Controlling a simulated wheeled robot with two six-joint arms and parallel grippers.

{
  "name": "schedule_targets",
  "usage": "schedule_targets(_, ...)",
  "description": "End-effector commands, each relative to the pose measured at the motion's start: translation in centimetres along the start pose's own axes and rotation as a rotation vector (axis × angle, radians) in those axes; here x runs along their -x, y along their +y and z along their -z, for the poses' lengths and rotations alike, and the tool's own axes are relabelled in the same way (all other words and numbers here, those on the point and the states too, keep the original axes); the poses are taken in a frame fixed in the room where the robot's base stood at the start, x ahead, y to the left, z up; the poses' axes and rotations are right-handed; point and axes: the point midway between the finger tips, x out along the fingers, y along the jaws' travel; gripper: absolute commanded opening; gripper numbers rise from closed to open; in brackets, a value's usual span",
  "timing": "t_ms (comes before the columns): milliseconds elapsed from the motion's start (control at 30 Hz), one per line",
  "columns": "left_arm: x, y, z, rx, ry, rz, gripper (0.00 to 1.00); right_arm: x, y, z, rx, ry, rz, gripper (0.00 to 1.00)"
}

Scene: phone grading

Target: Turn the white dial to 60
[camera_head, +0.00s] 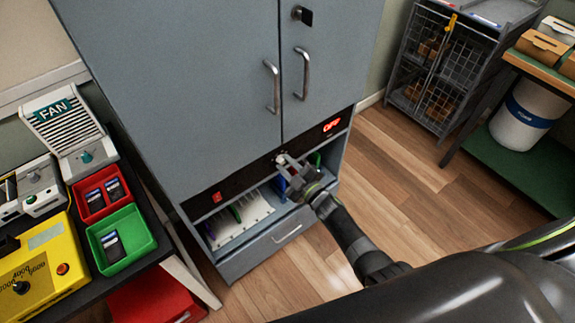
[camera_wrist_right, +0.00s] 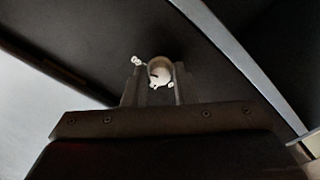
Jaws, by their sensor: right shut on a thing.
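The white dial (camera_wrist_right: 159,71) sits on a black panel, with a dark pointer line and small white marks around it that I cannot read. My right gripper (camera_wrist_right: 154,88) is shut on the dial, with one finger on each side of it. In the head view my right gripper (camera_head: 286,160) reaches the black panel (camera_head: 246,178) of the grey cabinet (camera_head: 185,80) and mostly hides the dial. The dial's setting is too small to tell. My left gripper is not in view.
A red "OFF" display (camera_head: 332,125) glows on the panel's right, and a red switch (camera_head: 217,197) is on its left. Below is an open rack bay above a drawer (camera_head: 270,239). A bench at left holds a green tray (camera_head: 140,257) and a red tray (camera_head: 88,214).

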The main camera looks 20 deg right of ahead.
Motion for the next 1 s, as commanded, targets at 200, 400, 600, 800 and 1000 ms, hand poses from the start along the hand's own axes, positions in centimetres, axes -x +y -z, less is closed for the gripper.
schedule_targets(200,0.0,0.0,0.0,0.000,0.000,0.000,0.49,0.1,-0.1,-0.1,-0.001,-0.002,0.001,0.02)
schedule_targets(400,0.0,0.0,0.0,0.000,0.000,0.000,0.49,0.0,-0.1,-0.1,0.000,-0.001,0.001,0.46)
schedule_targets(600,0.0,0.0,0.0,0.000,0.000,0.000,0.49,0.0,0.0,0.0,0.000,-0.001,0.000,0.46)
schedule_targets(800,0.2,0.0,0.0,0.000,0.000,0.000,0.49,1.2,0.0,-0.1,0.000,-0.002,0.000,0.46)
schedule_targets(1000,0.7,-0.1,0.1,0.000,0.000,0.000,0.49,5.0,0.0,-0.1,0.001,-0.003,0.001,0.46)
